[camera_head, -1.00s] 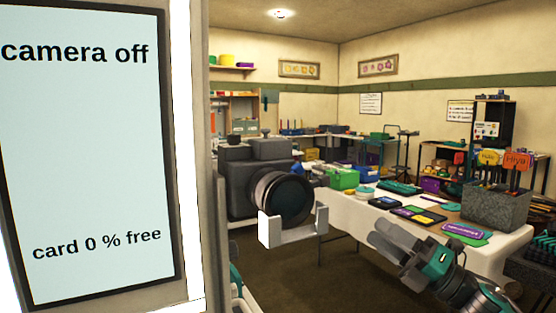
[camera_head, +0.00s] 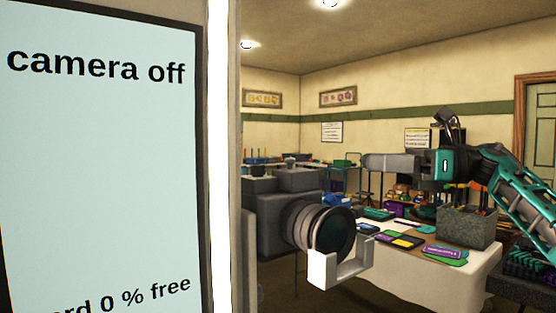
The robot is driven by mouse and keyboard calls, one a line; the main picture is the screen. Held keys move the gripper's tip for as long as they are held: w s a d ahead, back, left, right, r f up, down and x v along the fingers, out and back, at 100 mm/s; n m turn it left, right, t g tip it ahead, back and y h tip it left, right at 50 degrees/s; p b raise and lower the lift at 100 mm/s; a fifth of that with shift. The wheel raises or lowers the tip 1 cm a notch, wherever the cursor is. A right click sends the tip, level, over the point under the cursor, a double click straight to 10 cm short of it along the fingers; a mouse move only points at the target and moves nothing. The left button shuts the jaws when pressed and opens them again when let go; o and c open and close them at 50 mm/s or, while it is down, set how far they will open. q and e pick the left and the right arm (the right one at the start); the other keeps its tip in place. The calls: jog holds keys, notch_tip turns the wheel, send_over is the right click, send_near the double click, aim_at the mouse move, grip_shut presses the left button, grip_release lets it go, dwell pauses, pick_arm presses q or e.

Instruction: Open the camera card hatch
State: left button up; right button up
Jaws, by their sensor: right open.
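The dark grey camera (camera_head: 268,222) stands in the middle, partly hidden on its left by the screen's frame. Its black lens (camera_head: 328,230) faces right and towards me, above a light U-shaped bracket (camera_head: 341,268). I cannot make out the card hatch on the sides that show. My right gripper (camera_head: 372,162) is open and empty, raised to the right of and above the lens, its grey fingers pointing left, apart from the camera. My left gripper is out of view.
A large screen (camera_head: 100,180) close on the left reads "camera off" and, partly cut, "0 % free". Behind the camera, a white-clothed table (camera_head: 440,280) holds a grey speckled box (camera_head: 467,228) and flat coloured items. A dark crate (camera_head: 525,285) is at lower right.

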aim_at(304, 169)
jog(key=a, duration=0.4)
jog(key=w+a, duration=0.1)
jog(key=a, duration=0.4)
jog(key=w+a, duration=0.1)
jog(key=a, duration=0.3)
jog(key=shift+a+r+p, duration=0.2)
jog(key=shift+a+p, duration=0.05)
jog(key=shift+p, duration=0.05)
jog(key=shift+c, duration=0.2)
grip_shut()
